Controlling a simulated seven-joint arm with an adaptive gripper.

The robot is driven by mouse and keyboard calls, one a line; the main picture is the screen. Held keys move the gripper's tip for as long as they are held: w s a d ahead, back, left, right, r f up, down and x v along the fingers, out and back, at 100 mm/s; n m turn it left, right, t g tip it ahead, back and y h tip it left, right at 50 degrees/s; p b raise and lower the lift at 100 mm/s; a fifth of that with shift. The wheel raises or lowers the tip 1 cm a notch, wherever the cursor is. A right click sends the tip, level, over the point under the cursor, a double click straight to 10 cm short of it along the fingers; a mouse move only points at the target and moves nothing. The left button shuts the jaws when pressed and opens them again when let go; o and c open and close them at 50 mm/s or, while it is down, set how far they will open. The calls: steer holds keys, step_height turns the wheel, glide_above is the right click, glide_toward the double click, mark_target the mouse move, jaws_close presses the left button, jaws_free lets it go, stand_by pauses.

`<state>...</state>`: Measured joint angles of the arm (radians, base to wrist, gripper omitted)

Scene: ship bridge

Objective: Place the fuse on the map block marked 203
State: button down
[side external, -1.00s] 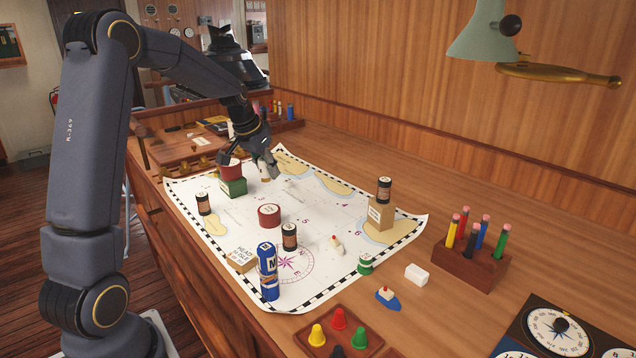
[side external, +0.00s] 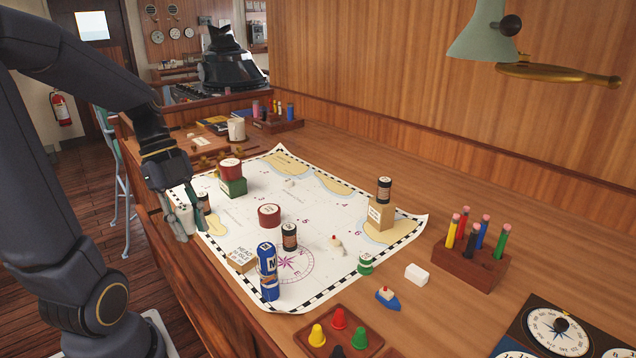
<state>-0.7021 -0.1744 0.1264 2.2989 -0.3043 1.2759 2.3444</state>
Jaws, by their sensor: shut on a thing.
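My gripper (side external: 184,226) is at the left edge of the map (side external: 235,215), fingers pointing down. It is shut on a small pale piece (side external: 186,217) that looks like the fuse, partly covered by the fingers. A dark can with a label (side external: 203,203) stands just right of the fingers; I cannot tell whether they touch. No 203 is readable. Possible blocks are a green block (side external: 234,187) under a red tin (side external: 231,168), a tan block (side external: 381,215) under a dark can (side external: 384,188), and a low tan block (side external: 241,261) with writing.
A red tin (side external: 269,215), dark can (side external: 289,236), blue tube (side external: 268,275), and small white-and-red piece (side external: 336,243) stand on the map. A pen holder (side external: 470,265) is at right, a peg tray (side external: 340,345) in front. The map's upper middle is mostly clear.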

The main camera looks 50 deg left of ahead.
steer(key=s+d, duration=0.2)
steer(key=s, duration=0.1)
glide_above(248, 260)
steer(key=s+a, duration=0.1)
step_height(248, 260, down, 7)
steer(key=shift+s+a+f, duration=0.1)
steer(key=shift+a, duration=0.05)
steer(key=shift+w+a+f, duration=0.15)
steer(key=shift+w+f, duration=0.3)
steer(key=shift+f, duration=1.65)
steer(key=shift+f, duration=0.1)
steer(key=c, duration=0.8)
jaws_free()
steer(key=shift+c, duration=0.2)
